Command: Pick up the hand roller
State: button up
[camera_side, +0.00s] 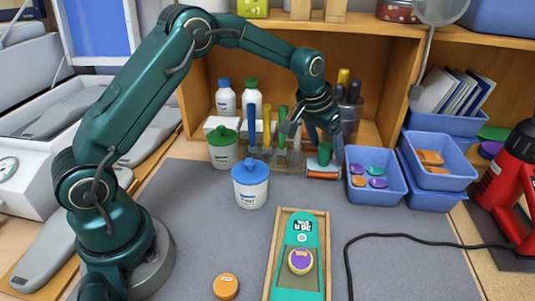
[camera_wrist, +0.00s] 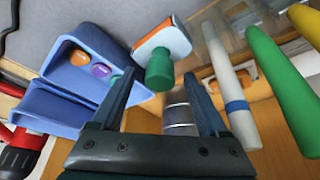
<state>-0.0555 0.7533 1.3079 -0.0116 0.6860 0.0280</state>
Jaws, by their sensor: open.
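The hand roller (camera_side: 322,172) has a green handle and an orange and white head. It stands on the grey mat at the back, left of the blue bin, with its handle up. In the wrist view the roller's green handle (camera_wrist: 160,70) shows between and just beyond the fingertips, with the head behind it. My gripper (camera_side: 316,140) is open above and around the handle's top in the side view. In the wrist view its two fingers (camera_wrist: 160,82) are spread with nothing held. I cannot tell whether a finger touches the handle.
Coloured tools (camera_side: 268,130) stand in a rack just left of the roller. A blue bin (camera_side: 393,195) with coloured discs is close on its right. Two lidded jars (camera_side: 250,188) stand left. An insole on a wooden board (camera_side: 285,240) lies in front. A black cable (camera_side: 400,236) crosses the mat.

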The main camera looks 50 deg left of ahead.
jog(key=shift+w+f, duration=0.1)
jog(key=shift+f, duration=0.1)
grip_shut()
jog(key=shift+r, duration=0.1)
jog(key=shift+r, duration=0.1)
jog(key=shift+d+r, duration=0.15)
jog(key=shift+r, duration=0.1)
notch_tip(320, 180, up, 6)
jog(key=shift+r, duration=0.15)
jog(key=s+d, duration=1.4)
jog(key=shift+s, duration=0.1)
